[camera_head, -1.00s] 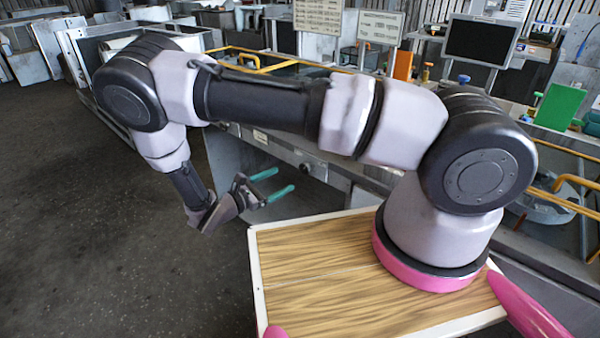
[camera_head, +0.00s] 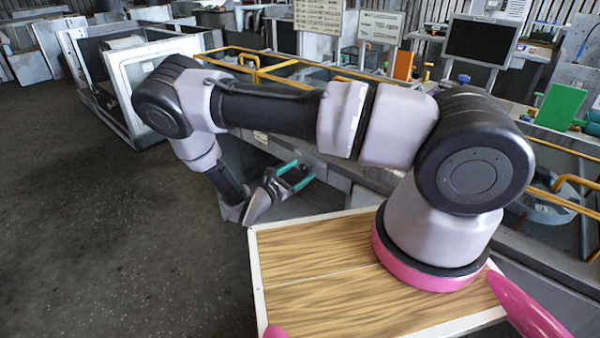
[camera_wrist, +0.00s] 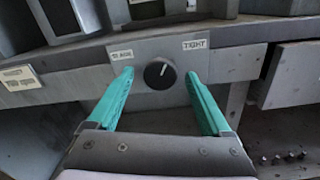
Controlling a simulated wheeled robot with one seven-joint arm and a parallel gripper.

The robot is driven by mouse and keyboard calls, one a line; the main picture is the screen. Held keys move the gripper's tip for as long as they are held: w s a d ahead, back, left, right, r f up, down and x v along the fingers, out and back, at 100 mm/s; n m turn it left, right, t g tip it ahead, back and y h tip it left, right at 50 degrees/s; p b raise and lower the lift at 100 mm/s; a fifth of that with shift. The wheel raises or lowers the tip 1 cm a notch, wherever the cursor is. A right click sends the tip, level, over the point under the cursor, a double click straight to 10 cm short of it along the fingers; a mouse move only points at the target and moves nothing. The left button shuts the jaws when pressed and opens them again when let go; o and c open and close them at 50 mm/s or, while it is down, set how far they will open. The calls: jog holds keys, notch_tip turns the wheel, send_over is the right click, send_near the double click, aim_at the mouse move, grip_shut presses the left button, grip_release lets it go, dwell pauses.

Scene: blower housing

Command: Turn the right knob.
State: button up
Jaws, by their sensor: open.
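A round black knob (camera_wrist: 160,74) with a white pointer line sits on a grey panel (camera_wrist: 225,62) in the wrist view. Its line points up and slightly to the right. A label at its upper left is hard to read, and a label reading "TIGHT" (camera_wrist: 196,44) is at its upper right. My gripper (camera_wrist: 159,78) is open, with a teal finger on each side of the knob in the picture. I cannot tell how far the tips are from the panel. In the head view my gripper (camera_head: 296,174) is at the front of the grey bench, and the knob is not clearly visible there.
A drawer-like grey box (camera_wrist: 292,75) juts out at the right in the wrist view. Another label (camera_wrist: 18,78) is on the panel's left. Yellow rails (camera_head: 260,68) run along the bench top in the head view. Open dark floor (camera_head: 100,220) lies to the left.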

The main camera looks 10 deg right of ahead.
jog(key=shift+d, duration=0.1)
grip_shut()
jog(key=n, duration=0.5)
dwell(0.4)
grip_release()
jog(key=v, duration=1.1)
jog(key=shift+w, duration=0.1)
